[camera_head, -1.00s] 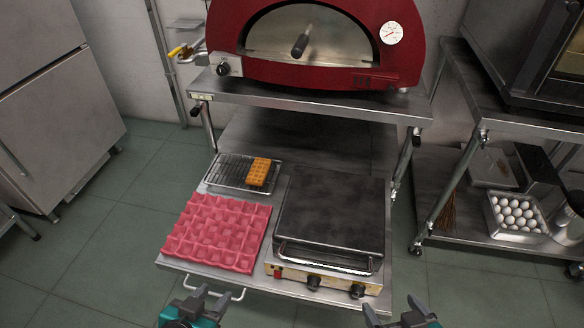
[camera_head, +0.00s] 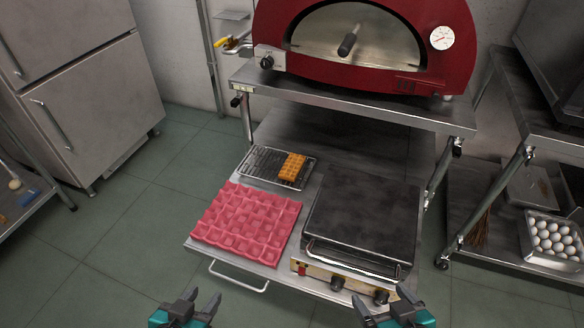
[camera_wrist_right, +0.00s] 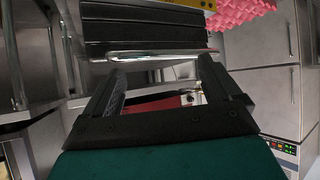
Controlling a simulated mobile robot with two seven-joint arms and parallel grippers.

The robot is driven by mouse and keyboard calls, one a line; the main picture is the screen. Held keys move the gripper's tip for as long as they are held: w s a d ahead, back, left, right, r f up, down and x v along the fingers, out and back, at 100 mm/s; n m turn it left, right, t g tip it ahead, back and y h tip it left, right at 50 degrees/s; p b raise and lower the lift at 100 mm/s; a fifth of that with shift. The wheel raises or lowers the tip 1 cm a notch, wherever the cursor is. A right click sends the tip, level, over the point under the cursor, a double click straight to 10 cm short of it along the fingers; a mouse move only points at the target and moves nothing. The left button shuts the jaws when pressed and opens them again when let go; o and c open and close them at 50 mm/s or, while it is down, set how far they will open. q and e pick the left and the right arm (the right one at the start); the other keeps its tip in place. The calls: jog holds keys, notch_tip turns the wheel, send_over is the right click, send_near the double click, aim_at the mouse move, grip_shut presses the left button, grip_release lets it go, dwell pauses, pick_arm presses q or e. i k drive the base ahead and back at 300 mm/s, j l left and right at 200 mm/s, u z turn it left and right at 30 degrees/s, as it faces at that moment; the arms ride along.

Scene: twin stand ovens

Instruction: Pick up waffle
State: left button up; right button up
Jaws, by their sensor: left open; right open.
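An orange-brown waffle (camera_head: 292,167) lies on the right part of a wire rack tray (camera_head: 262,161) at the back left of the steel stand's lower table. My left gripper (camera_head: 196,299) is open and empty in front of the table, at the bottom of the head view. My right gripper (camera_head: 382,303) is open and empty in front of the waffle iron. It also shows in the right wrist view (camera_wrist_right: 160,72), with nothing between its fingers. Both grippers are well apart from the waffle.
A pink egg tray (camera_head: 246,222) lies in front of the rack. A closed black waffle iron (camera_head: 362,217) stands to its right. A red oven (camera_head: 365,50) is on the shelf above. A fridge (camera_head: 80,90) is at left, and an egg container (camera_head: 553,240) at right.

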aim_at(290, 172)
jog(key=k+j+u, duration=0.15)
jog(key=k+u, duration=0.3)
jog(key=k, duration=0.2)
jog(key=u, duration=1.45)
jog(key=i+u, duration=0.15)
jog(key=i, duration=0.4)
jog(key=i+l+u, duration=0.2)
jog(key=i, duration=0.35)
jog(key=i+j+z, duration=0.1)
jog(key=i+z, duration=0.3)
jog(key=i, duration=0.85)
jog(key=i+l+z, duration=0.1)
jog(key=i+z, duration=0.15)
jog(key=z, duration=0.15)
jog(key=i+z, duration=0.4)
jog(key=i+j+z, duration=0.1)
jog(key=z, duration=0.3)
jog(key=i+l+z, duration=0.15)
jog(key=i+z, duration=1.05)
jog(key=z, duration=0.25)
jog(key=i+z, duration=0.15)
jog(key=z, duration=0.2)
jog(key=i+j+z, duration=0.15)
jog(key=z, duration=0.25)
